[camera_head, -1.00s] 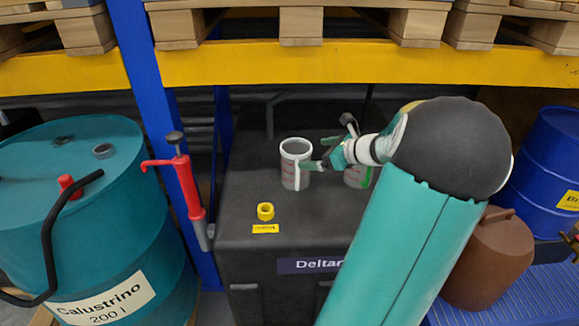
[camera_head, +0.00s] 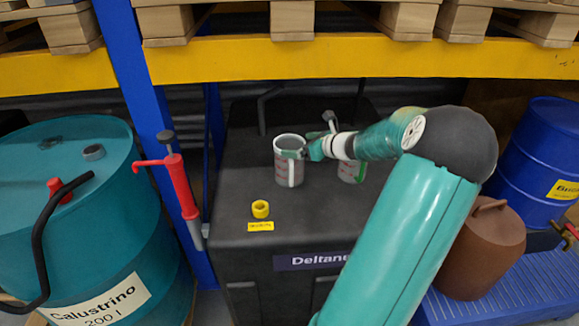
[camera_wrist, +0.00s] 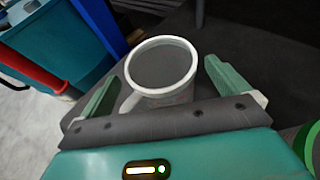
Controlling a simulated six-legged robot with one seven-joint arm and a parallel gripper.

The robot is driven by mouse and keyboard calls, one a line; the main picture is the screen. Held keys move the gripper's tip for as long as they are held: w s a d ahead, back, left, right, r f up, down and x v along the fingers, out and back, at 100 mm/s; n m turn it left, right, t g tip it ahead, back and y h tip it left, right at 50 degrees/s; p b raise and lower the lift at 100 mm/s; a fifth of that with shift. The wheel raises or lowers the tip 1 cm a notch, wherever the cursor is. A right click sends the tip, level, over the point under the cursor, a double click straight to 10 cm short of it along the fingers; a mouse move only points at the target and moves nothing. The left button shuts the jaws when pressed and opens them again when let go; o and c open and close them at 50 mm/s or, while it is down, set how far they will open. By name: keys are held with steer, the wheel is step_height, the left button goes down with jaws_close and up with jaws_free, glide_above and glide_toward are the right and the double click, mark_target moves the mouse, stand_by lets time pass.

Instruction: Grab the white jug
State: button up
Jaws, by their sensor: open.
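The white jug (camera_head: 283,172) stands upright on the black tank top (camera_head: 240,190). It is a pale, see-through measuring jug with a white rim, white handle and reddish marks. In the wrist view the jug (camera_wrist: 160,68) sits between my two green fingers, its handle pointing toward the palm and left finger. My gripper (camera_wrist: 160,75) is open, with a visible gap between the right finger and the jug. In the head view my gripper (camera_head: 297,153) reaches in from the right at the jug's upper part. Whether the left finger touches it is unclear.
A similar jug with a green handle (camera_head: 352,171) stands just right, partly behind my arm. A yellow cap (camera_head: 260,209) lies in front on the tank. A red hand pump (camera_head: 181,183) and blue post (camera_head: 150,90) stand left. A yellow beam (camera_head: 350,62) crosses above.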

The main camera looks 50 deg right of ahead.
steer(key=x, duration=0.4)
steer(key=shift+w+f, duration=0.2)
steer(key=shift+w, duration=0.05)
steer(key=c, duration=1.1)
steer(key=shift+o, duration=0.2)
